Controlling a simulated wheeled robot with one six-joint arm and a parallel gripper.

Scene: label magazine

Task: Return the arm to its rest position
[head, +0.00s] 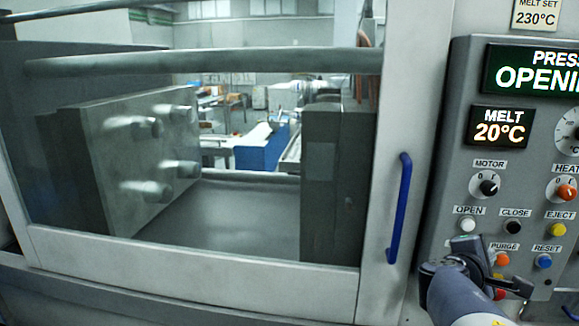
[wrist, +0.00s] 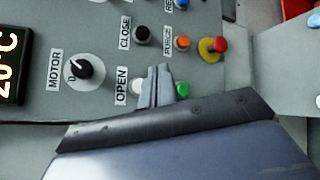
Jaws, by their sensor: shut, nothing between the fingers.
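My gripper (head: 465,245) is in front of the control panel (head: 460,140), at its lower left, just below the white OPEN button (head: 468,226). In the wrist view its shut fingers (wrist: 158,78) are empty. They lie between the white OPEN button (wrist: 137,86) and a green button (wrist: 183,89). I cannot tell whether the fingertips touch the panel. My arm comes up from the bottom right of the head view and hides part of the lower panel.
The machine's windowed door with a blue handle (head: 400,208) is left of my gripper. Behind the window, two mould plates stand apart. The panel carries a MOTOR knob (head: 489,187), a black CLOSE button (head: 512,227) and a red button on yellow (wrist: 212,48). The displays read "OPENIN" and 20°C.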

